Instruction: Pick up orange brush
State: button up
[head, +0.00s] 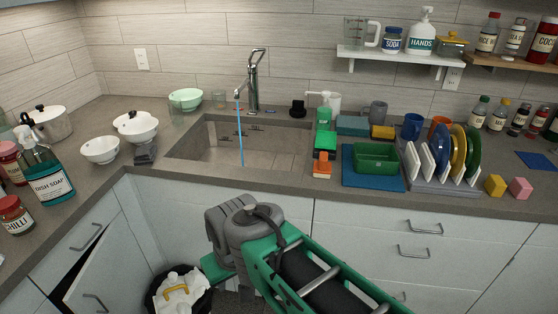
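A small orange block-shaped item (322,168), which looks like the orange brush, sits at the front edge of the counter, just right of the sink. A green item (325,143) is directly behind it. The orange item's finer shape is too small to tell. My arm, green and grey, reaches up from the lower right to below the counter front, and no gripper fingers can be made out.
The sink (215,150) has its tap (254,85) running. A green tub (376,155) on a blue mat (360,178) and a rack of plates (430,172) stand right of the orange item. A lower-left cabinet door (105,265) is ajar beside a bin (160,296).

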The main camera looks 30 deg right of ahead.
aim_at(322, 169)
jog(key=u, duration=0.1)
jog(key=i, duration=0.75)
jog(key=z, duration=0.6)
jog(key=i, duration=0.45)
jog(key=z, duration=0.45)
